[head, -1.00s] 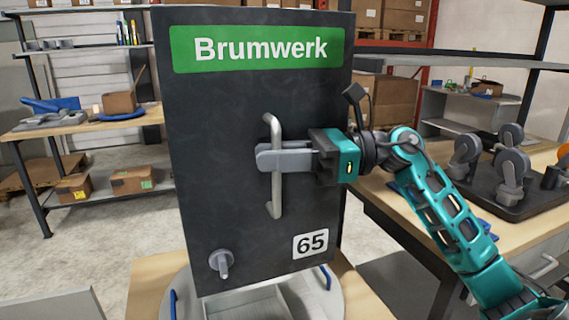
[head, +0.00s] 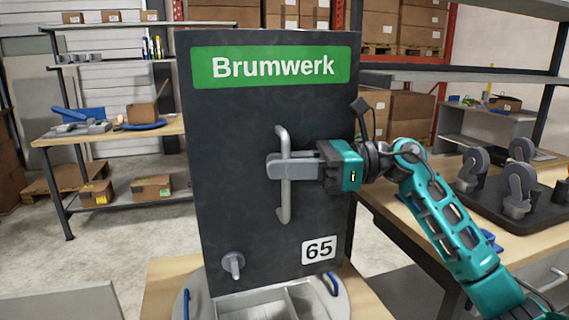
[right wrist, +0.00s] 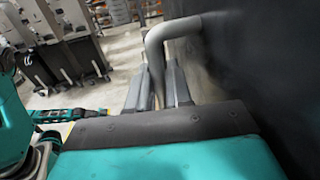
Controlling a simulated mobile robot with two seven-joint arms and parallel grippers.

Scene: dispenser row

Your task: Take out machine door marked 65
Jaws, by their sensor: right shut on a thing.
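The machine door (head: 230,170) is a dark upright panel with a green Brumwerk sign (head: 273,68) and a white label 65 (head: 319,250). It stands in the middle of the head view above a round base (head: 345,300). A grey vertical bar handle (head: 283,205) is fixed to its front, and a grey knob (head: 232,266) sits at its lower left. My right gripper (head: 285,167) is shut around the middle of the handle, coming from the right. The right wrist view shows its fingers on either side of the bar (right wrist: 156,60). My left gripper is not seen.
A workbench (head: 375,195) at right carries a dark tray (head: 480,205) with several grey casters (head: 518,190). A shelf bench (head: 110,137) with tools and boxes stands behind at left. Bare floor (head: 120,225) lies left of the door.

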